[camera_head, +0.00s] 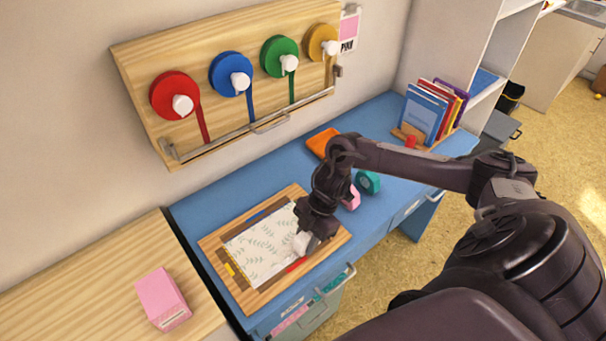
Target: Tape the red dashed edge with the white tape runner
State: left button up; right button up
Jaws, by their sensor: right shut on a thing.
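A white sheet with a leaf pattern (260,250) lies on a wooden board (212,247) on the blue desk. A short red strip (296,265) shows at the sheet's near right edge; dashes are too small to make out. My right gripper (310,236) points down over the right part of the sheet. It is shut on the white tape runner (301,244), which is mostly hidden by the gripper. The runner is at or just above the sheet beside the red strip; I cannot tell if it touches. My left gripper is out of view.
A pink item (352,198) and a teal tape dispenser (368,182) stand right of the gripper. An orange pad (322,143) lies behind. Books (424,112) stand at the back right. A pink box (162,298) sits on the left wooden surface. Ribbon reels hang on the wall rack (140,75).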

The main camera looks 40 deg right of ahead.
jog(key=shift+w+d+b, duration=0.1)
jog(key=shift+d+b, duration=0.5)
jog(key=shift+d, duration=2.95)
notch_tip(320, 180, up, 7)
jog(key=p, duration=0.6)
